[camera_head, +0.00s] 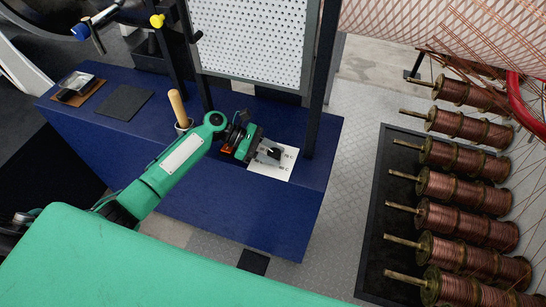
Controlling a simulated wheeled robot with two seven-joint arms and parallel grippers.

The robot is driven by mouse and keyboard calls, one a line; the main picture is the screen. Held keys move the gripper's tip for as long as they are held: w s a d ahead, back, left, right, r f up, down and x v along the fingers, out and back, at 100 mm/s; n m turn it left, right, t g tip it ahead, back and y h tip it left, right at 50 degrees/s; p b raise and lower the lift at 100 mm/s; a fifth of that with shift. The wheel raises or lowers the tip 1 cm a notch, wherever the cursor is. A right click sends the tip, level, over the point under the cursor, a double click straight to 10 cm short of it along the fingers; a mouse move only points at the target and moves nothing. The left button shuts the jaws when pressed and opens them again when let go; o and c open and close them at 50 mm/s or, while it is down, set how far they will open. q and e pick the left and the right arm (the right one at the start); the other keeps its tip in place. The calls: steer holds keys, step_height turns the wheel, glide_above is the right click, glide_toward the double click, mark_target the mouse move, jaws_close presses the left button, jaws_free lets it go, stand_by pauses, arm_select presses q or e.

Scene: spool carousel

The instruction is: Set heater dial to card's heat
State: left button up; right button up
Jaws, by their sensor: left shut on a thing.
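A white plate (284,173) with small dark print, ending in "C" along its right side, lies on the blue bench top. It looks like the face of the heater dial; the print is too small to read surely. My left gripper (268,153) reaches in from the left, over this plate. It is shut on what looks like the dial's knob, which the fingers mostly hide. The dial's setting cannot be read. I cannot make out a separate heat card. My right gripper is not in view.
The blue bench (235,205) carries a wooden-handled tool in a cup (179,110), a dark mat (124,102) and a small tray (78,87). A perforated white panel (250,40) stands behind in a dark frame. Several copper spools (465,190) line the right side.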

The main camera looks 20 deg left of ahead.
arm_select(q)
steer(key=m+g+b, duration=0.1)
steer(key=m+g, duration=0.1)
steer(key=g, duration=0.1)
steer(key=m+g+y+b, duration=0.1)
steer(key=m+g, duration=0.2)
steer(key=shift+w+g, duration=0.15)
steer(key=shift+g, duration=0.15)
steer(key=m+g+y+b, duration=0.1)
steer(key=m+g+y, duration=0.2)
steer(key=m+g, duration=0.1)
steer(key=shift+m+y, duration=0.4)
steer(key=shift+m, duration=0.2)
steer(key=shift+f+m+g+y+b, duration=0.1)
steer(key=shift+m+g+y+b, duration=0.25)
steer(key=shift+m+g+y, duration=0.25)
steer(key=shift+m+g+y+b, duration=0.3)
steer(key=shift+m+y+b, duration=0.2)
steer(key=shift+b, duration=0.2)
steer(key=shift+f+m+y+b, duration=0.1)
steer(key=shift+m+y+b, duration=0.3)
steer(key=shift+b, duration=0.15)
steer(key=shift+m+g+y+b, duration=0.6)
steer(key=shift+m+y+b, duration=0.1)
steer(key=shift+b, duration=0.45)
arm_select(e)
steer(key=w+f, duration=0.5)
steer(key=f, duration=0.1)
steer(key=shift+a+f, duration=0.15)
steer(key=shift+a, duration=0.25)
